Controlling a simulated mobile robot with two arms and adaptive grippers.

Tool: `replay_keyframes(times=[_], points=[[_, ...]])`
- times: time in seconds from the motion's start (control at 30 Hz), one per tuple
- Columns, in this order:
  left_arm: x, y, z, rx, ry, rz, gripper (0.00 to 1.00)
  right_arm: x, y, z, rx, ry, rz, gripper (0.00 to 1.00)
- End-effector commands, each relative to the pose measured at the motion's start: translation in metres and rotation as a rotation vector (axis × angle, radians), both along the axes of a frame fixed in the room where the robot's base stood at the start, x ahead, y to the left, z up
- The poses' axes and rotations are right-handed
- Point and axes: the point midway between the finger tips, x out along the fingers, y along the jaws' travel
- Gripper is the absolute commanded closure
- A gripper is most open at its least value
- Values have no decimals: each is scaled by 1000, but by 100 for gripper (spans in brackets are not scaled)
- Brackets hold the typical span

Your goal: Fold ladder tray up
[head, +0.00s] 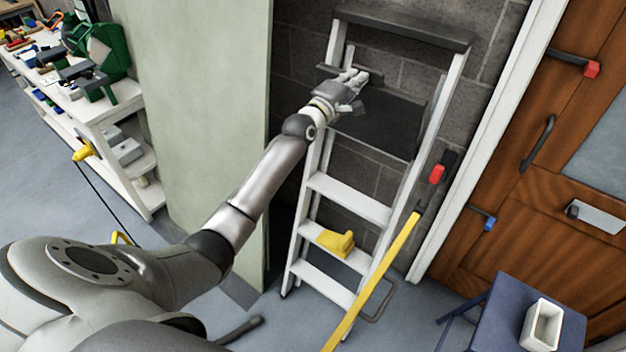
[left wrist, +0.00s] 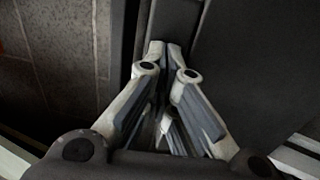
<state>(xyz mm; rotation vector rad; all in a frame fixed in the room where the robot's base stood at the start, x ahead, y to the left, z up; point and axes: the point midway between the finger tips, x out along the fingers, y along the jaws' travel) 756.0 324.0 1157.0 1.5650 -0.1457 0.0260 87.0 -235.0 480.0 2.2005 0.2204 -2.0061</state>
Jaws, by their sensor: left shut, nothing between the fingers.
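A white stepladder (head: 347,202) stands against the dark block wall, with a dark cap at its top. The dark grey tray (head: 385,128) is a flat panel between the ladder's rails, below the cap; I cannot tell its exact tilt. My left gripper (head: 358,78) is at the tray's upper left, near the left rail. In the left wrist view its fingers (left wrist: 165,48) are closed together with nothing between them, close to a dark flat surface. I cannot tell whether they touch it. My arm hides part of the left rail. My right gripper is not in view.
A yellow tool (head: 336,243) lies on a lower step. A long yellow bar (head: 372,285) leans across the ladder's right side. A pale green panel (head: 195,110) stands left of the ladder. A wooden door (head: 545,180) and a blue stool (head: 495,318) are at right.

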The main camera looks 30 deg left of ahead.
Motion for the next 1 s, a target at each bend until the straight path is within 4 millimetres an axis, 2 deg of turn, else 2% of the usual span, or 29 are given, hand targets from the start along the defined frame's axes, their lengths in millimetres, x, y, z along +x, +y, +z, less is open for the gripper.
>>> replay_keyframes(times=[0.03, 0.3, 1.0], points=[[5, 0, 7, -1, 18, 1, 100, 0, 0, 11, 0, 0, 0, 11], [19, -2, 6, 5, 82, -1, 100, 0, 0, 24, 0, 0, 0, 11], [21, -4, 4, 6, 98, -3, 100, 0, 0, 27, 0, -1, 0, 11]])
